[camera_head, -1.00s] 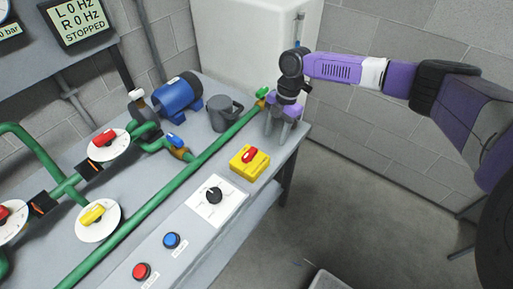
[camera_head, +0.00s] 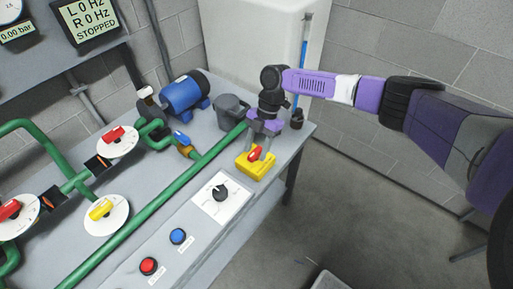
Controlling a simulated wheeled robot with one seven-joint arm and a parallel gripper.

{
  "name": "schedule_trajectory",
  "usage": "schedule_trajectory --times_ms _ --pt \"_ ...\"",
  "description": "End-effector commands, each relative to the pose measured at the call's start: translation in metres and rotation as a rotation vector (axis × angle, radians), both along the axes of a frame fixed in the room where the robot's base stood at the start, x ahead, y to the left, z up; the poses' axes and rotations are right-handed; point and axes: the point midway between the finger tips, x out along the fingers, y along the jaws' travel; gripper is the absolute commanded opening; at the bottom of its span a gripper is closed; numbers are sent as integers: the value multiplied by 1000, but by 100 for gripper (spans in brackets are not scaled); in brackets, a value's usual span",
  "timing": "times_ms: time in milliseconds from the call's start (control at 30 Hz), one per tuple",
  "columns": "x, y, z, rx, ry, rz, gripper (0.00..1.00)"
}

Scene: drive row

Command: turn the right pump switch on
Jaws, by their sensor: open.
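A yellow switch box (camera_head: 255,166) with a red rotary handle (camera_head: 255,154) sits near the right end of the grey bench. I take it for the right pump switch, though its label is too small to read. My gripper (camera_head: 261,155) points down over the box with its fingers open, close around or beside the red handle. I cannot tell whether the fingers touch it. The display (camera_head: 88,20) on the panel reads L 0 HZ, R 0 HZ, STOPPED.
A black dial (camera_head: 221,193) on a white plate, a blue button (camera_head: 178,236) and a red button (camera_head: 149,266) line the front of the bench. A white tank (camera_head: 245,40) stands at the back.

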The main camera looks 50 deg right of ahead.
Motion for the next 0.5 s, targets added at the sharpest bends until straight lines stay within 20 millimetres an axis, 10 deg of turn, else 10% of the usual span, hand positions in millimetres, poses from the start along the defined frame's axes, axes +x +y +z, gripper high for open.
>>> schedule_trajectory --times_ms 233,500 --pt "0 0 -1 -1 0 0 45" --pt "0 0 -1 -1 0 -1 0"
